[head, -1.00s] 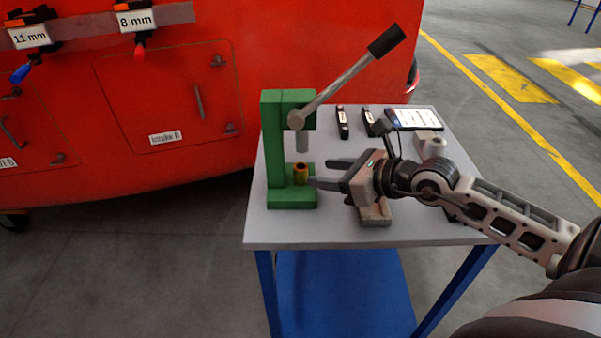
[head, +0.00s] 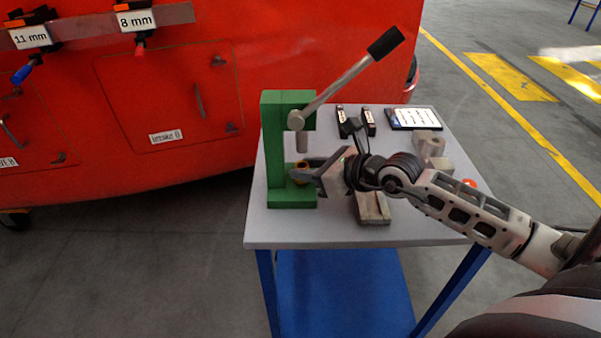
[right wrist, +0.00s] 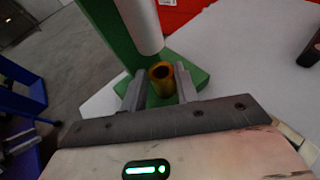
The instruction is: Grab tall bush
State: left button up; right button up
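The tall bush, a brass-coloured hollow cylinder, stands upright on the base of the green press (head: 273,150), under its ram. In the head view the bush (head: 301,166) is partly hidden by the fingers of my right gripper (head: 305,172). In the right wrist view the bush (right wrist: 161,80) shows between the two fingertips of the right gripper (right wrist: 160,88), which are spread on either side of it. The gripper looks open; I cannot tell whether a finger touches the bush. My left gripper is not in view.
The press ram (right wrist: 141,25) hangs just above the bush, and the press lever (head: 350,80) slants up to the right. On the grey table (head: 330,232) lie a metal block (head: 373,208), dark tools and a white-screened device (head: 414,118). A red train body (head: 200,90) stands behind.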

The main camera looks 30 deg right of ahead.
jog(key=shift+c, duration=0.7)
